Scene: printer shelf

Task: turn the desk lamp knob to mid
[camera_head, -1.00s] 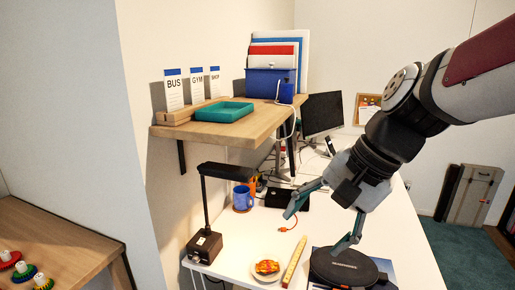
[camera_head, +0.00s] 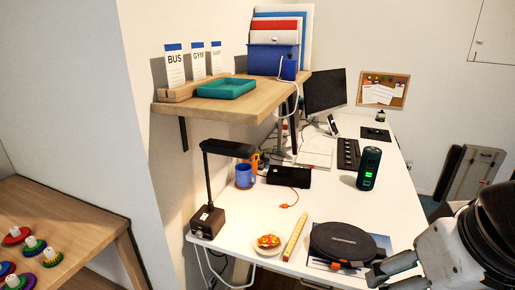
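The black desk lamp stands on the left end of the white desk, close to the wall. Its dark base (camera_head: 207,222) is at the desk's left edge, and its stem rises to a flat lamp head (camera_head: 228,148) reaching right. A small pale spot on the base's front face (camera_head: 198,234) may be the knob; it is too small to read its setting. My gripper (camera_head: 384,275) is at the bottom right, partly cut off by the frame edge, beside the black round device and well apart from the lamp. Its finger spacing is unclear, and I see nothing held.
A wooden shelf (camera_head: 245,104) with a teal tray (camera_head: 226,88) overhangs behind the lamp. A blue mug (camera_head: 244,176), a plate of food (camera_head: 268,243), a ruler (camera_head: 296,236) and a black round device (camera_head: 343,242) are on the desk. A dark green cylinder (camera_head: 369,168) stands farther back.

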